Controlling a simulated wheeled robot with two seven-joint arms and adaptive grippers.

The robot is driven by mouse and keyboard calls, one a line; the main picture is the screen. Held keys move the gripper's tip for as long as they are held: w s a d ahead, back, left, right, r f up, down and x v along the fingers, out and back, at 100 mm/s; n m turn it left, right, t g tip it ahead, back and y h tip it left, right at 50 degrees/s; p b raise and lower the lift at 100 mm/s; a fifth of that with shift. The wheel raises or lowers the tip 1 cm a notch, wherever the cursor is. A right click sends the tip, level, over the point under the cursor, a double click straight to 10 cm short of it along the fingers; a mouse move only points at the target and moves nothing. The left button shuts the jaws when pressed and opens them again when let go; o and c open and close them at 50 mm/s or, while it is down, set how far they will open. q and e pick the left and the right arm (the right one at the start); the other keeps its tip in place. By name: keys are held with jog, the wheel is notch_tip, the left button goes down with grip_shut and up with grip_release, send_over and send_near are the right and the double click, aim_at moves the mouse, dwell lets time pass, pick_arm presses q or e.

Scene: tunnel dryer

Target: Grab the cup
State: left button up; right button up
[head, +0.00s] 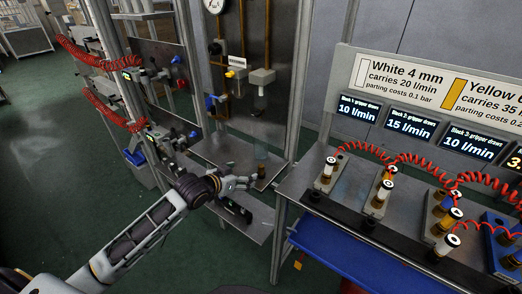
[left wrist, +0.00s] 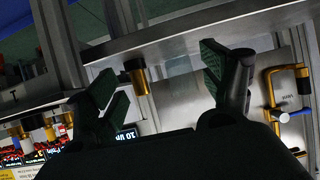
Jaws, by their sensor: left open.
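A small brass-coloured cup (head: 261,170) stands on the grey metal shelf (head: 227,150) of the dryer frame in the head view. My left gripper (head: 240,184) is open beside the cup, just to its left and a little lower in the picture. In the left wrist view the brass cup (left wrist: 137,72) appears upside down against the shelf edge, between the two spread fingers (left wrist: 158,75) and closer to the left one in the picture. The gripper holds nothing. Whether a finger touches the cup cannot be told. My right gripper is not in view.
A bench (head: 310,182) with several white-and-yellow fittings (head: 328,170) and red coiled hoses is at the right. A metal post (head: 279,240) rises between bench and shelf. A regulator with a hanging bowl (head: 259,102) is above the cup. A lower shelf (head: 255,228) lies below.

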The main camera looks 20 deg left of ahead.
pick_arm(q)
jog(key=w+a+r+t+h, duration=0.1)
jog(key=w+a+r+t, duration=0.1)
jog(key=w+r, duration=0.2)
notch_tip(320, 180, up, 3)
jog(key=shift+w+r, duration=0.1)
jog(key=shift+w, duration=0.15)
jog(key=shift+w, duration=0.1)
send_near(265, 140)
jog(key=shift+x, duration=0.85)
jog(key=shift+w+a, duration=0.1)
jog(key=shift+w, duration=0.05)
dwell(0.3)
jog(key=shift+x, duration=2.4)
jog(key=shift+w, duration=0.15)
